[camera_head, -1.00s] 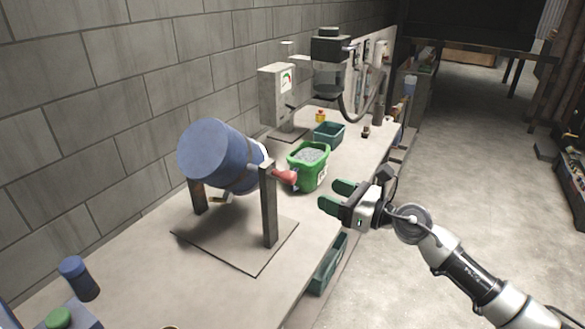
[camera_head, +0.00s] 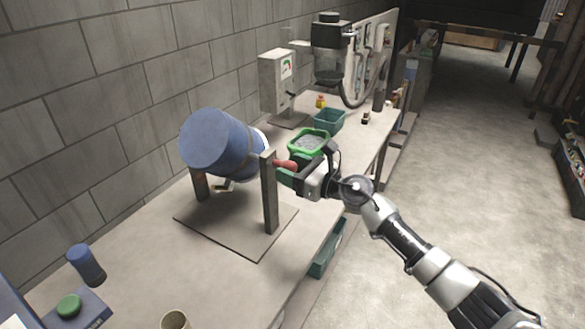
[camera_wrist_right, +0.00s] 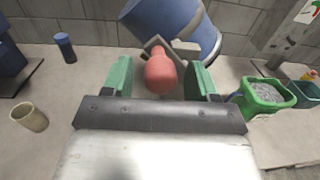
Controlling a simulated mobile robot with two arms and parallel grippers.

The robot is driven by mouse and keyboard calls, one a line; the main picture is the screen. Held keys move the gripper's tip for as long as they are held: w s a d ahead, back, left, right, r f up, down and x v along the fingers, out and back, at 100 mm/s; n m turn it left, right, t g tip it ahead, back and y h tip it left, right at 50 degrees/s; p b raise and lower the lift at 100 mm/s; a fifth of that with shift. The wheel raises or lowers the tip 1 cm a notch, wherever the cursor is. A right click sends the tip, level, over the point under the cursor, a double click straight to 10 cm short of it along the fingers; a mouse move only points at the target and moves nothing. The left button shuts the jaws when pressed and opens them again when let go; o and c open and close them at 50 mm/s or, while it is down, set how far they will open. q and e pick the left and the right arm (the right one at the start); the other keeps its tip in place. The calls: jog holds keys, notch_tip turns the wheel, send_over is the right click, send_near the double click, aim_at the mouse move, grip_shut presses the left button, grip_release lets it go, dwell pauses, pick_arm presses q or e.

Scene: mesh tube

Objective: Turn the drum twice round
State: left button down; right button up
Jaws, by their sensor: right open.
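The blue drum (camera_head: 216,143) sits tilted in a stand with two dark posts on a flat base plate (camera_head: 222,228). Its red crank handle (camera_head: 285,164) sticks out past the near post (camera_head: 269,195). My right gripper (camera_head: 289,172) is at the handle. In the right wrist view, the red handle (camera_wrist_right: 161,74) lies between the two green fingers of my right gripper (camera_wrist_right: 160,80), with gaps on both sides. The gripper is open. The drum (camera_wrist_right: 172,22) shows behind the handle. My left gripper is not in view.
A green bucket of grey material (camera_head: 318,141) stands just behind my right gripper. A teal bin (camera_head: 329,119) and a grey machine with a gauge (camera_head: 283,80) are farther back. A blue cylinder (camera_head: 86,264) and a beige cup (camera_head: 175,320) are at the front left.

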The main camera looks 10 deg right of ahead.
grip_shut()
jog(key=shift+d+r, duration=0.1)
jog(key=shift+w+d+r+m+p, duration=0.15)
jog(key=shift+w+r+m+p, duration=0.15)
jog(key=shift+m+p, duration=0.35)
jog(key=shift+w+d+r+m+g+p, duration=0.1)
jog(key=shift+w+d+r+m+p, duration=0.25)
jog(key=shift+m, duration=0.55)
jog(key=shift+w+d+r+m+g+p, duration=0.15)
jog(key=shift+w+d+m+p, duration=0.25)
jog(key=shift+m, duration=0.55)
jog(key=shift+w+d+r+m+g+p, duration=0.2)
jog(key=shift+w+m, duration=0.25)
jog(key=shift+m, duration=0.45)
grip_release()
